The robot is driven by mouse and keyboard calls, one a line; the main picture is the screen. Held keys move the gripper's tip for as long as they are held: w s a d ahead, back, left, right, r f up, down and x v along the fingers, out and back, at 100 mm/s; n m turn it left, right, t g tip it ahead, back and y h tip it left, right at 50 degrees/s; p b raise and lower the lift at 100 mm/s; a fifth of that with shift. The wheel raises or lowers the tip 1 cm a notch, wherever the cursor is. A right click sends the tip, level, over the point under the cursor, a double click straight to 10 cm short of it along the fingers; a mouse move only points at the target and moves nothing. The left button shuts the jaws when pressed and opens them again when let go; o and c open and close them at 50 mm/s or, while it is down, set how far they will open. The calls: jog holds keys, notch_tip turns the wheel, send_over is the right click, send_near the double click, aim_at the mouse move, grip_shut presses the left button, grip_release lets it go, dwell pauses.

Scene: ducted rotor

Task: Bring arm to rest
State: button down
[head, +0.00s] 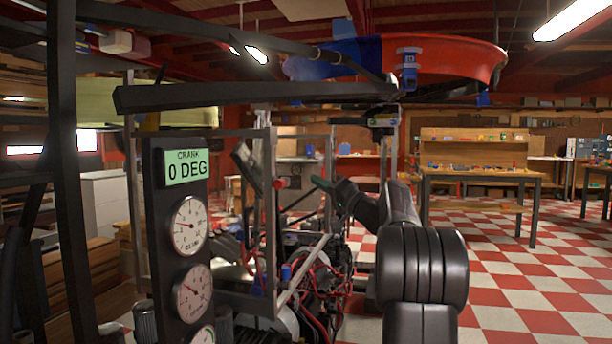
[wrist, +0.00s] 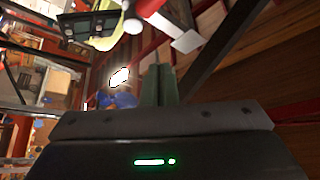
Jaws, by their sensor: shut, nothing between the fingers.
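My gripper (head: 320,183) is at the left end of my dark arm in the head view, in front of the open engine frame. Its greenish fingers point left, toward the frame. In the wrist view the two fingers of my gripper (wrist: 158,72) lie side by side, shut with nothing between them. My arm (head: 410,262) is bent, with its thick black joint right of the engine. Whether the fingers touch the frame behind them cannot be told.
A gauge panel (head: 182,240) reading "CRANK 0 DEG" stands left of my arm. The engine (head: 318,290) with red hoses sits between them. A red and blue duct (head: 450,62) hangs above. A workbench (head: 480,176) stands behind; checkered floor (head: 540,270) is clear at right.

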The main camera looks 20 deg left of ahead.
jog(key=shift+d+f, duration=0.2)
jog(key=shift+d, duration=0.2)
jog(key=shift+a, duration=0.1)
jog(key=s+a+b, duration=0.1)
jog(key=a, duration=0.8)
jog(key=shift+a+r, duration=0.15)
jog(key=shift+r, duration=0.3)
